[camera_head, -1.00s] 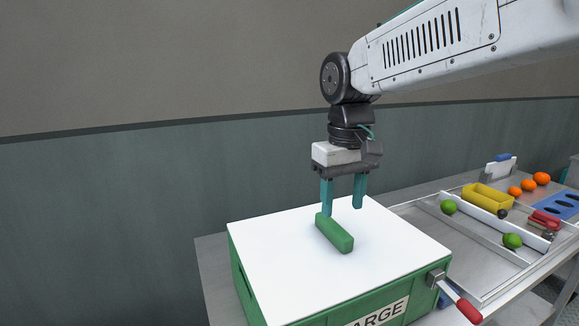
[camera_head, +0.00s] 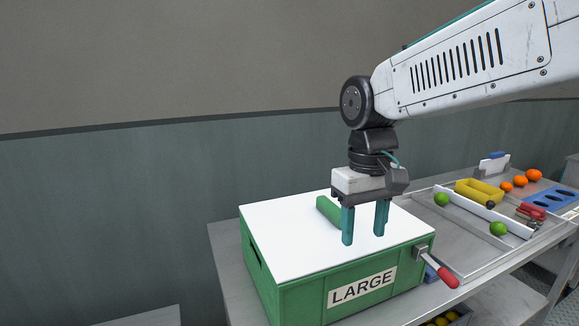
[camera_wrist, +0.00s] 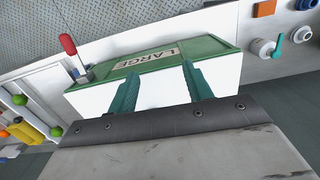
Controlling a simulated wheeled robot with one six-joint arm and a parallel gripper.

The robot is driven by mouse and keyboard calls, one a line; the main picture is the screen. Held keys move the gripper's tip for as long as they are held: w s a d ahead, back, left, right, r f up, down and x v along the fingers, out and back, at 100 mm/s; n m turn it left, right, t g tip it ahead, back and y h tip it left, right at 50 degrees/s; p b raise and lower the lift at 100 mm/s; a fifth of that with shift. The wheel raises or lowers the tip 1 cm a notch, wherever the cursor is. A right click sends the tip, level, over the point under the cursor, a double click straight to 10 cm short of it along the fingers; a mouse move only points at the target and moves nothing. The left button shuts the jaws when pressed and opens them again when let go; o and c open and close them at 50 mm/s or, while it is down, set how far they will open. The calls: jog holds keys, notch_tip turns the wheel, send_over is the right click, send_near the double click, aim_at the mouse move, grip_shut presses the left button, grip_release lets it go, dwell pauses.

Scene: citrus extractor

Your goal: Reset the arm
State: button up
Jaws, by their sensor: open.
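My gripper (camera_head: 363,240) is open and empty, with its two teal fingers pointing down in front of the green bar on the box top. The green bar (camera_head: 326,209) lies on the white top (camera_head: 285,232) of the green box, partly hidden behind a finger in the head view. The box (camera_head: 305,298) carries a LARGE label and a red-handled lever (camera_head: 447,277) at its right corner. In the wrist view my fingers (camera_wrist: 158,85) stand apart over the white top, with the LARGE front face beyond them. The green bar is not visible there.
A metal tray (camera_head: 462,242) to the right holds green fruits (camera_head: 498,229) and a white divider. A yellow bin (camera_head: 478,191), orange fruits (camera_head: 520,181) and a blue holder (camera_head: 549,198) sit farther right. The wall (camera_head: 110,220) stands behind the box.

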jog(key=s+d+f+m+t, duration=0.1)
jog(key=s+d+f+m, duration=0.1)
jog(key=s+d, duration=0.5)
jog(key=s+d+f+m+t, duration=0.1)
jog(key=s+d+f+m, duration=0.1)
jog(key=s+d, duration=0.4)
jog(key=s, duration=0.5)
jog(key=shift+s+d, duration=0.3)
jog(key=shift+d, duration=0.1)
